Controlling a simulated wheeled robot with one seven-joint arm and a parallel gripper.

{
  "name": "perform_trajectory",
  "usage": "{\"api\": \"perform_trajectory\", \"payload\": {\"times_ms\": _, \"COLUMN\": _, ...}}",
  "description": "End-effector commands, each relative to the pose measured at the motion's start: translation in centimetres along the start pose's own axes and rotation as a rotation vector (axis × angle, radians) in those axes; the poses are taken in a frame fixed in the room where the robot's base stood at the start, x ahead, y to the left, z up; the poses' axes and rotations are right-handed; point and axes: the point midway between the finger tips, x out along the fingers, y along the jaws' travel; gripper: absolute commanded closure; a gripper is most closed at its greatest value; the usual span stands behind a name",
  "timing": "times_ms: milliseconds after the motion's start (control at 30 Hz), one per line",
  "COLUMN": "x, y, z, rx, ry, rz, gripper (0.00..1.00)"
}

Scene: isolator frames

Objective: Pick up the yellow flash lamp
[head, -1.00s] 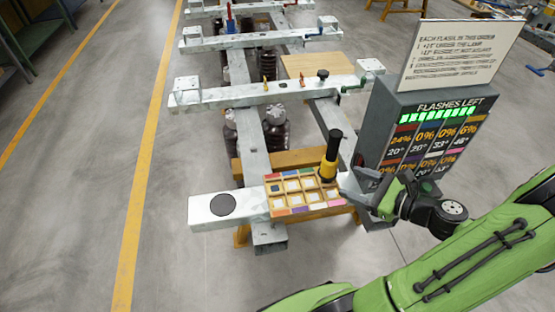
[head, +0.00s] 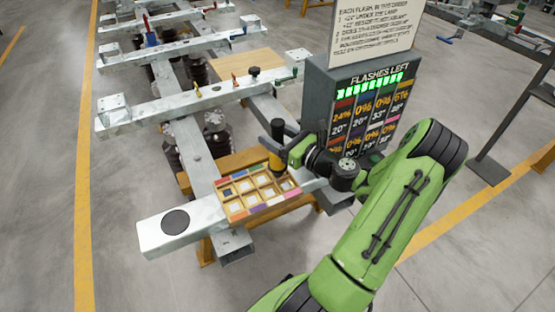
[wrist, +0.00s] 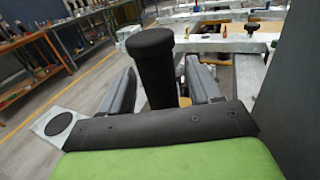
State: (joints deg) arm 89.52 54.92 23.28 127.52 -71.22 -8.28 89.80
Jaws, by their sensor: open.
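The yellow flash lamp (head: 275,158) stands upright at the back right corner of the wooden sample tray (head: 233,215). Its top is black and its lower body yellow. My gripper (head: 286,156) is right at the lamp from the right side in the head view. In the wrist view the lamp's black part (wrist: 153,70) rises between the two grey fingers of my open gripper (wrist: 160,88). A gap shows beside the right finger; contact on the left cannot be told. The yellow part is hidden in the wrist view.
A dark display box (head: 318,95) with percentages and a text sign (head: 375,30) stands close behind my gripper. The tray lies on a grey metal beam (head: 150,236) with a black disc (head: 175,222). Small coloured parts stand on the beam behind.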

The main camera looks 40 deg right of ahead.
Motion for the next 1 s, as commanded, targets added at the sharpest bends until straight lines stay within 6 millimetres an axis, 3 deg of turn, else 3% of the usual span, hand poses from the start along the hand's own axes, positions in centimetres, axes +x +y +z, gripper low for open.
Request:
{"api": "perform_trajectory", "payload": {"times_ms": 100, "x": 1.38, "y": 0.05, "z": -0.12, "rx": -0.001, "ry": 0.0, "rz": 0.001, "gripper": 0.37}}
{"api": "perform_trajectory", "payload": {"times_ms": 300, "x": 1.49, "y": 0.01, "z": 0.0, "rx": 0.002, "ry": 0.0, "rz": 0.0, "gripper": 0.37}}
{"api": "perform_trajectory", "payload": {"times_ms": 733, "x": 1.45, "y": 0.02, "z": -0.03, "rx": 0.001, "ry": 0.001, "rz": 0.0, "gripper": 1.0}}
{"api": "perform_trajectory", "payload": {"times_ms": 1000, "x": 1.43, "y": 0.02, "z": -0.06, "rx": 0.001, "ry": 0.002, "rz": 0.0, "gripper": 1.0}}
